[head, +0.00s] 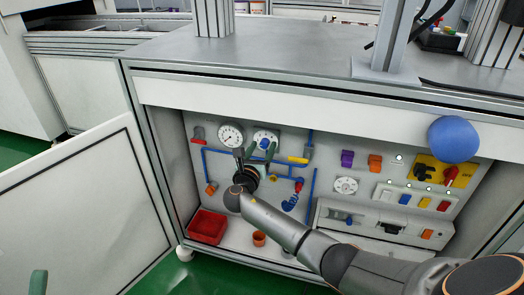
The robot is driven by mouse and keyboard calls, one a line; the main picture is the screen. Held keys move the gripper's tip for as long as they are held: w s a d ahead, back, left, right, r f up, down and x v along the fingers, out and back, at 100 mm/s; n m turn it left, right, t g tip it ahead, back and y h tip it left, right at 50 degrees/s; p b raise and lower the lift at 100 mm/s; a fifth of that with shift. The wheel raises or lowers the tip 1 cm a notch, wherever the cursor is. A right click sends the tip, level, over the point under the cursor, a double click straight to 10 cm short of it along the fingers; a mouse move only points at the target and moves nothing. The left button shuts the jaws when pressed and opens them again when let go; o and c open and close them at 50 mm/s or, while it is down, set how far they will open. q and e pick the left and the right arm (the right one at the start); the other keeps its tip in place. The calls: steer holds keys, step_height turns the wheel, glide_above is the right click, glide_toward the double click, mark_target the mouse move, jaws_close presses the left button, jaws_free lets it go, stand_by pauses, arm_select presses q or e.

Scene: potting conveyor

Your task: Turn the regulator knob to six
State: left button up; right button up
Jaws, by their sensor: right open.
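A round white dial (261,133) with a small blue part at its middle is on the grey back panel, right of a white gauge (230,135). It looks like the regulator knob's dial, but its numbers are too small to read. My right gripper (256,150) is open in front of the panel, its green-tipped fingers at the dial's lower part. The fingers partly hide the dial, and I cannot tell whether they touch it. A green fingertip, apparently of my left gripper (38,283), shows at the lower left edge, far from the panel.
A cabinet door (65,215) stands open at left. A red bin (207,227) and an orange pot (259,239) are on the cabinet floor. Blue pipes surround the dial. A second white dial (346,185) and a yellow switch plate (430,165) are further right. A blue ball (453,139) is near the top edge.

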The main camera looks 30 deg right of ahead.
jaws_close()
stand_by(0.5)
